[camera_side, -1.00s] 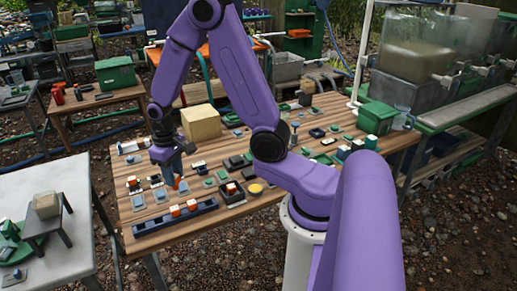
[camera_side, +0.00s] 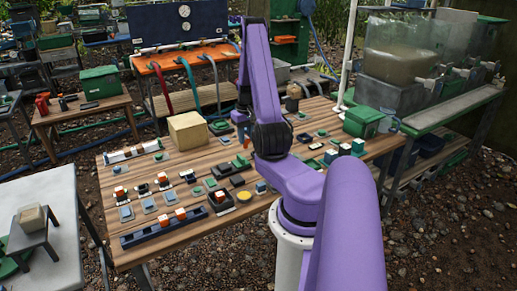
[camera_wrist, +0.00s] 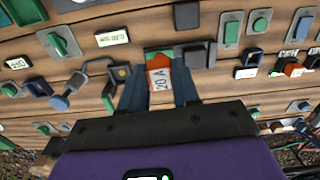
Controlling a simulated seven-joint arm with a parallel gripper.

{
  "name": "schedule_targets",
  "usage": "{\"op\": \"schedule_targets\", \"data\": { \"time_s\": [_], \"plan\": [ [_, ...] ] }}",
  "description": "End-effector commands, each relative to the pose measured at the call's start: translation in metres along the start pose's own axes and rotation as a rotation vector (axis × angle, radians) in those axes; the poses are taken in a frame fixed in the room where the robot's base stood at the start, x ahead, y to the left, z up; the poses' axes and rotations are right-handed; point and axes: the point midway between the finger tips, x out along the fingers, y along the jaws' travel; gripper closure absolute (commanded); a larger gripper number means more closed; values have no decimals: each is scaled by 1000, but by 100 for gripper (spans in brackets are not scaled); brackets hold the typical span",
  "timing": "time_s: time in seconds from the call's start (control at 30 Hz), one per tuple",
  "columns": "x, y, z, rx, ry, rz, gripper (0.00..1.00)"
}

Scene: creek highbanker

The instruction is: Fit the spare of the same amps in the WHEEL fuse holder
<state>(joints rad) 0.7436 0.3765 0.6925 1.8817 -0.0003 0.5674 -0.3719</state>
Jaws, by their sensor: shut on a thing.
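My gripper (camera_wrist: 160,88) is shut on an orange and white fuse (camera_wrist: 160,77) marked "20 A" in the wrist view. The fuse is held above the wooden table, over a small green part that it partly covers. In the side view my gripper (camera_side: 243,128) is partly hidden behind my arm, towards the middle back of the table. Orange and white fuses (camera_side: 180,213) stand in a long dark blue rack (camera_side: 140,238) at the table's front edge. I cannot read a WHEEL label, so I cannot tell which holder is that one.
Small plates with green and blue switches crowd the wooden table (camera_side: 110,243). A tan block (camera_side: 188,130) stands at the back, and a green box (camera_side: 362,121) at the right. In the wrist view, a dark holder with an orange fuse (camera_wrist: 291,69) is at the right.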

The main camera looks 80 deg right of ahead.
Motion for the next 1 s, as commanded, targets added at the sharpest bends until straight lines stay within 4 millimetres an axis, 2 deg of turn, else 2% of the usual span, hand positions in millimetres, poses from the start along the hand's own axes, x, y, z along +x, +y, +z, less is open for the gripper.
{"op": "schedule_targets", "data": {
  "time_s": [0.1,0.27,0.87,1.0],
  "plan": [
    [3,21,4,29,0,0,98],
    [8,31,-3,38,0,0,98],
    [46,58,-83,37,0,0,98],
    [66,63,-97,37,-1,0,98]
  ]
}}
